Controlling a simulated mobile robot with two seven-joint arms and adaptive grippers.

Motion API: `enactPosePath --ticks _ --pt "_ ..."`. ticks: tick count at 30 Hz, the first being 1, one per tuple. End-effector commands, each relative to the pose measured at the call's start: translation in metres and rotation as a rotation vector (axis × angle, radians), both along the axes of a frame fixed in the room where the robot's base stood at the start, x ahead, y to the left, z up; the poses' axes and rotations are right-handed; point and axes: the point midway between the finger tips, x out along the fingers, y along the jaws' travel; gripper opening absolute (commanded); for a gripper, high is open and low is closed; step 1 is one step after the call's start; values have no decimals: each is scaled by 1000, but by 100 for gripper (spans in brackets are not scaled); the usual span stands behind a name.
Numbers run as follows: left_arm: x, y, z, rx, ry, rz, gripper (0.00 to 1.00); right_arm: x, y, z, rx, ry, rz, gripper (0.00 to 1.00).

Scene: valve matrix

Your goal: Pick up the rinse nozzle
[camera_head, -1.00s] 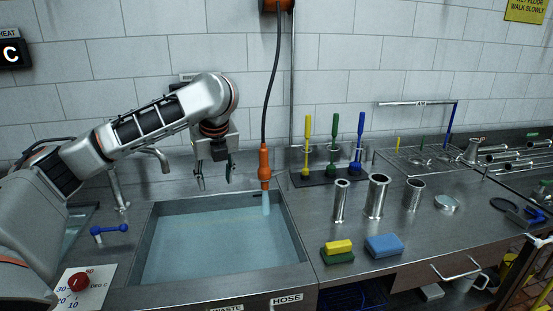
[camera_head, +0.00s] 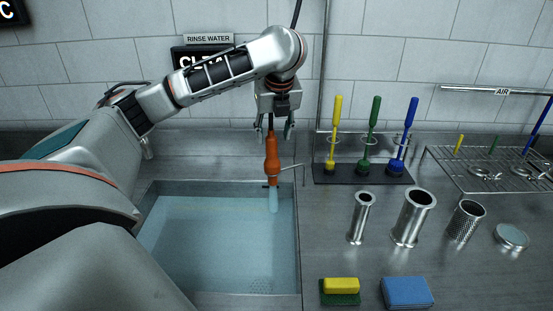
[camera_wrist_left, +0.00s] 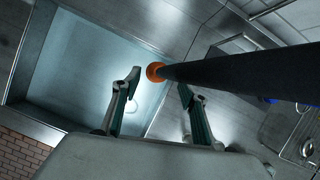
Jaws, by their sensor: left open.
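The rinse nozzle (camera_head: 272,160) is orange and hangs upright on a black hose at the sink's right side. My left gripper (camera_head: 277,130) is open at the nozzle's upper end, pointing down. In the left wrist view, the nozzle's orange end (camera_wrist_left: 155,72) shows between and just beyond the fingertips of the left gripper (camera_wrist_left: 159,80). The dark hose crosses that view toward the right. I cannot tell whether a finger touches the nozzle or hose. My right gripper is not in view.
The sink (camera_head: 299,245) lies below the nozzle. A thin metal holder (camera_head: 291,169) is beside the nozzle. Yellow, green and blue brushes (camera_head: 374,135) stand right of it. Steel tubes (camera_head: 411,218), a yellow sponge (camera_head: 341,285) and a blue sponge (camera_head: 406,292) are on the counter.

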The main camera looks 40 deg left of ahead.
Motion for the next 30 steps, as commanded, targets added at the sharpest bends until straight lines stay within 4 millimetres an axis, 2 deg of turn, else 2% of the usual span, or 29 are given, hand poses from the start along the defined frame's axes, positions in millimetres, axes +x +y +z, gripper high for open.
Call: enactPosePath --ticks 8,18,29,30 --pt "3 6 -21 0 2 0 43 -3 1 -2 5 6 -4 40" --pt "9 16 -58 0 2 2 43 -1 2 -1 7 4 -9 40" --pt "11 19 -63 1 -1 0 43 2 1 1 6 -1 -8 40" --pt "11 19 -63 1 -1 0 33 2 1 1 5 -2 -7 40"
